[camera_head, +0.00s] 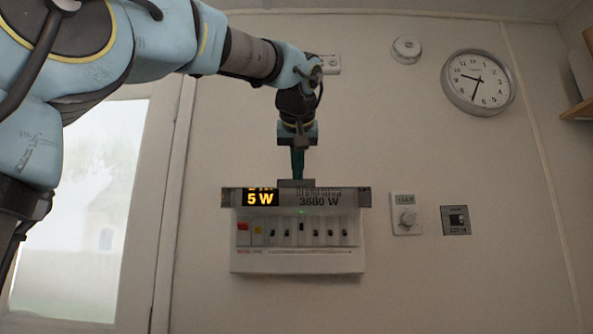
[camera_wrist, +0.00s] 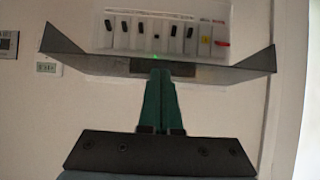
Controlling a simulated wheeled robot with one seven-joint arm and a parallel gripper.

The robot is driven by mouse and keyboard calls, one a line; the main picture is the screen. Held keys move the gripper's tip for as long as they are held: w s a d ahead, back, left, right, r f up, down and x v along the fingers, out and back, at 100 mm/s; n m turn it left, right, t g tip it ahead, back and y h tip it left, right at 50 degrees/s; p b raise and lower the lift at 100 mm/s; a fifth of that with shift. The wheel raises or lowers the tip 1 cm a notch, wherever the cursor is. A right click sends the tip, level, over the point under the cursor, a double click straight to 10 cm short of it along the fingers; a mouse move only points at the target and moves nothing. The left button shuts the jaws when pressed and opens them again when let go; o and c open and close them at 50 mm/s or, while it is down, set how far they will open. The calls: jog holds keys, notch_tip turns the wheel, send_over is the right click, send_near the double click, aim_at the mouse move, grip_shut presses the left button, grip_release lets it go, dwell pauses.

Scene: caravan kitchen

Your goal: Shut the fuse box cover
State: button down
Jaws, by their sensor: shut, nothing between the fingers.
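The white fuse box (camera_head: 298,262) is on the wall at the centre of the head view, with its row of switches uncovered. It also shows in the wrist view (camera_wrist: 222,14). Its dark cover (camera_head: 365,198) is raised and sticks out from the top of the box, seen nearly edge-on. In the wrist view the cover (camera_wrist: 235,72) spans the picture as a wide plate with angled ends. My gripper (camera_head: 297,176) points down at the middle of the cover from above. Its green fingers (camera_wrist: 160,78) are shut and empty; I cannot tell whether they touch the cover.
A lit display reading 5 W (camera_head: 261,198) shows along the cover strip. A clock (camera_head: 478,82) hangs higher up. A window (camera_head: 75,200) is at the left.

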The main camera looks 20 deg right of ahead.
notch_tip(320, 180, down, 14)
jog(key=t+h+b, duration=0.3)
jog(key=t+b, duration=0.5)
jog(key=b, duration=2.5)
jog(key=w+d+f+t+h+b, duration=0.1)
jog(key=w+d+f+t+b, duration=0.1)
jog(key=w+f+b, duration=0.5)
jog(key=shift+d+f+h+b, duration=0.3)
jog(key=shift+d+b, duration=0.35)
jog(key=shift+b, duration=2.3)
